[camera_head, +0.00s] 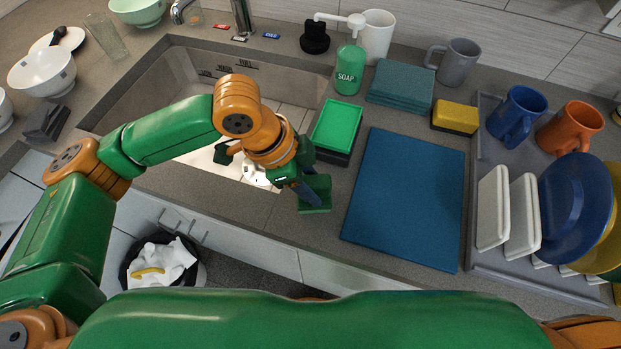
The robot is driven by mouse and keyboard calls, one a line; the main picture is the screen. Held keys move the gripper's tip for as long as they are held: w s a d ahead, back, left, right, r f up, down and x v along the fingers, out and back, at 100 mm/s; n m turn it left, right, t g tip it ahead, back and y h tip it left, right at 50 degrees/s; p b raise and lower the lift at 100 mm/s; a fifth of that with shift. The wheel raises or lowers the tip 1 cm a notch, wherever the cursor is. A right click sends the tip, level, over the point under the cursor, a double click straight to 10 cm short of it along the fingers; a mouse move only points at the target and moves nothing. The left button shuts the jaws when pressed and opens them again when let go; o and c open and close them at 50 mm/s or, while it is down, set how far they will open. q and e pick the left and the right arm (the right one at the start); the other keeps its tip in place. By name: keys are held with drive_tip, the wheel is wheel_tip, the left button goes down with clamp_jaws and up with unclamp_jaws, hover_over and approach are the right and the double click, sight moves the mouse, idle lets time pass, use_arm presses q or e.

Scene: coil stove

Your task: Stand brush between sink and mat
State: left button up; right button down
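The blue mat (405,195) lies flat on the counter. The sink (170,75) is to its left. A green-topped block with a dark underside (338,124) lies between the sink and the mat's upper left corner; I cannot tell whether it is the brush. My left gripper (270,180) is over the sink's right front edge, left of the mat. Its fingers look spread apart; the wrist hides part of them. A green piece (315,194) at its right side is close to the counter strip between sink and mat. My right gripper is not in view.
The green soap bottle (349,72), teal cloth stack (400,86) and yellow sponge (455,117) stand behind the mat. A dish rack (480,150) with mugs and plates is at right. A black round object (314,38) stands behind the sink.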

use_arm(q)
drive_tip(key=shift+o, duration=0.8)
drive_tip(key=shift+r, duration=0.3)
drive_tip(key=v, duration=1.1)
drive_tip(key=shift+a+r, duration=0.25)
drive_tip(key=shift+r, duration=0.1)
